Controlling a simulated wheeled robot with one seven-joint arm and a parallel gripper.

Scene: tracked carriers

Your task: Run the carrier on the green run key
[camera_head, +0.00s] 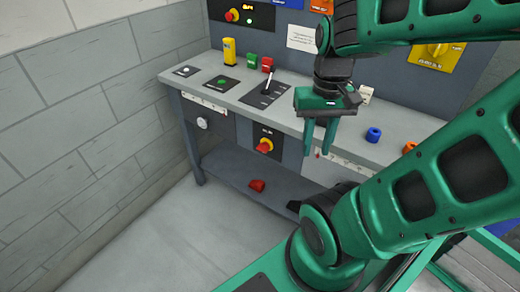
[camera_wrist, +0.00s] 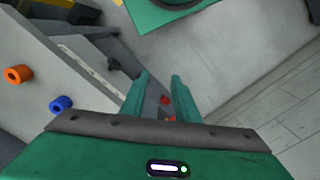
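A green round button (camera_head: 222,80) sits on a dark square plate on the bench top, left of the lever plate. A small green block (camera_head: 252,61) stands behind it. I cannot tell which of these is the run key. No tracked carrier can be made out for sure. My gripper (camera_head: 318,150) points down over the front edge of the bench, well right of the green button. Its two fingers are apart with nothing between them; they also show in the wrist view (camera_wrist: 160,80), where the green button is not seen.
A black plate with an upright lever (camera_head: 268,88) lies between the green button and my gripper. Yellow (camera_head: 229,51) and red (camera_head: 267,64) blocks stand behind. Blue (camera_head: 373,134) and orange (camera_head: 408,148) rings lie right. A red knob (camera_head: 265,145) is on the bench front.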

